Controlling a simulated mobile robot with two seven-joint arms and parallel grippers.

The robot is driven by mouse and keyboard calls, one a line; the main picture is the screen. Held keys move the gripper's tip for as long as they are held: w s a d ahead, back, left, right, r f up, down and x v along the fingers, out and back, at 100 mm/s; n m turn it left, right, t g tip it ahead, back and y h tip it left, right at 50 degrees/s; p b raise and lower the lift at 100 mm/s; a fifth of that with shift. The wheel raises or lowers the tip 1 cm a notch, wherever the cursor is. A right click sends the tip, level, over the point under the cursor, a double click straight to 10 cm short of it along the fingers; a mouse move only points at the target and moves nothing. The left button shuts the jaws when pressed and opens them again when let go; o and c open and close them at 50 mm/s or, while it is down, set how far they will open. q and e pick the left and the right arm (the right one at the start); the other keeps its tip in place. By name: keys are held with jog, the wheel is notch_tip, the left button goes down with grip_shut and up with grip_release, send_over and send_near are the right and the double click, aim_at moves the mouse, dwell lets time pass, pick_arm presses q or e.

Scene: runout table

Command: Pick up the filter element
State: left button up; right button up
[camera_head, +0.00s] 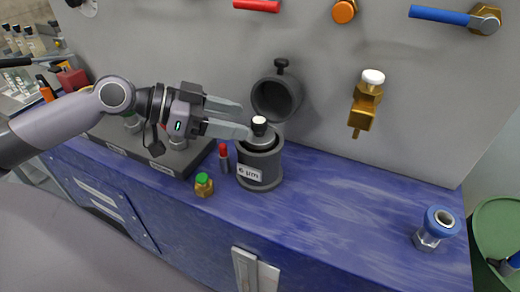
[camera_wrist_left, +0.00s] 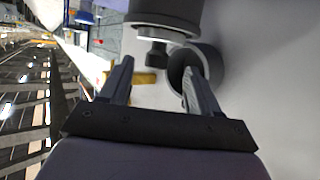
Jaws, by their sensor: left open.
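The filter element (camera_head: 262,138) looks like the grey cylinder with a black, white-topped knob (camera_head: 259,123), seated upright in a dark grey housing (camera_head: 259,168) labelled "6 µm". Only its top shows above the housing rim. My left gripper (camera_head: 244,117) is open, its fingers pointing right, with the tips close beside the knob. In the left wrist view, the knob (camera_wrist_left: 156,54) appears ahead, between the lines of the two open fingers (camera_wrist_left: 154,75), and nothing is gripped. I cannot tell whether a finger touches it. My right gripper is not seen.
A dark cup (camera_head: 277,98) is on the wall behind the housing. A red-capped item (camera_head: 224,158) and a green-topped brass fitting (camera_head: 204,185) stand close left on the blue table (camera_head: 345,215). A brass valve (camera_head: 365,100) hangs right. A blue-topped fitting (camera_head: 437,226) stands far right.

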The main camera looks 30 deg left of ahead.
aim_at(260, 120)
pick_arm(q)
jog(key=shift+w+d, duration=0.15)
jog(key=shift+d, duration=0.05)
jog(key=x, duration=0.1)
jog(key=p+x, duration=0.2)
jog(key=x, duration=0.1)
jog(key=shift+d+r, duration=0.15)
jog(key=shift+r, duration=0.1)
jog(key=shift+w+d+f, duration=0.3)
jog(key=shift+d+f, duration=0.05)
jog(key=shift+d, duration=0.05)
grip_shut()
